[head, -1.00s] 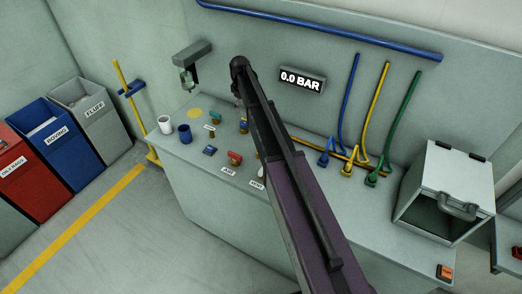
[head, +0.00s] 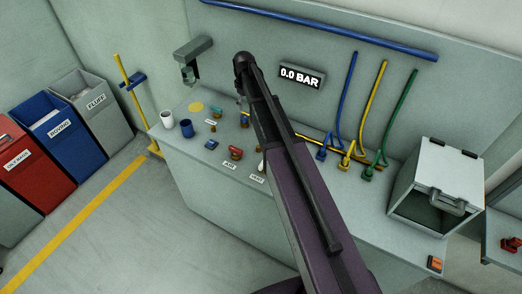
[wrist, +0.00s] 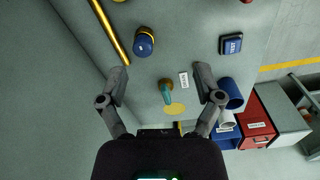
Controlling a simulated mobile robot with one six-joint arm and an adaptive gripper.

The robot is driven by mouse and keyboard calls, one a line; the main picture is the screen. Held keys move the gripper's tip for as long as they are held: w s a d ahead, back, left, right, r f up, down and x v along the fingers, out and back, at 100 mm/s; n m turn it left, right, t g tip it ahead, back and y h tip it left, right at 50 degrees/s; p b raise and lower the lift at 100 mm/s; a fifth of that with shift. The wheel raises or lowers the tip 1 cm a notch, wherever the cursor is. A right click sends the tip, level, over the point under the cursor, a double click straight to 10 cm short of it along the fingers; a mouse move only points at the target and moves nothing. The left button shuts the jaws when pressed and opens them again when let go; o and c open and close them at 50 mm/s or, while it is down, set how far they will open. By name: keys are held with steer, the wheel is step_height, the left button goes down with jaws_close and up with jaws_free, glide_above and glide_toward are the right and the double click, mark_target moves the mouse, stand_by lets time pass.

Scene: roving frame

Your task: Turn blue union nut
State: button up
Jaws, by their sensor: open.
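The blue union nut (wrist: 144,38) shows in the wrist view as a blue ring with a brass part, left of centre, close to a yellow pipe. In the head view the blue nut (head: 244,120) sits on the bench, partly hidden by my arm. My gripper (wrist: 162,75) is open and empty above the bench, its two fingers spread wide. A teal-handled brass valve (wrist: 166,90) appears between the fingers. The nut lies beyond the fingertips, nearer the left finger, and is not gripped.
A blue button (wrist: 231,44), a blue mug (head: 187,129), a white mug (head: 167,119) and a red-handled valve (head: 235,153) stand on the bench. A display (head: 301,77) reads 0.0 BAR. Coloured hoses (head: 382,115) and an open grey box (head: 432,180) are to the right.

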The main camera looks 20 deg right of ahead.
steer(key=s+f+m+b, duration=0.2)
steer(key=s+m, duration=0.4)
steer(key=s, duration=1.7)
steer(key=shift+f+b, duration=0.35)
steer(key=shift+b, duration=0.1)
steer(key=shift+s, duration=0.15)
steer(key=shift+m, duration=0.3)
steer(key=s, duration=0.4)
steer(key=shift+s+f+b, duration=0.15)
steer(key=shift+f+b, duration=0.15)
steer(key=shift+f, duration=0.05)
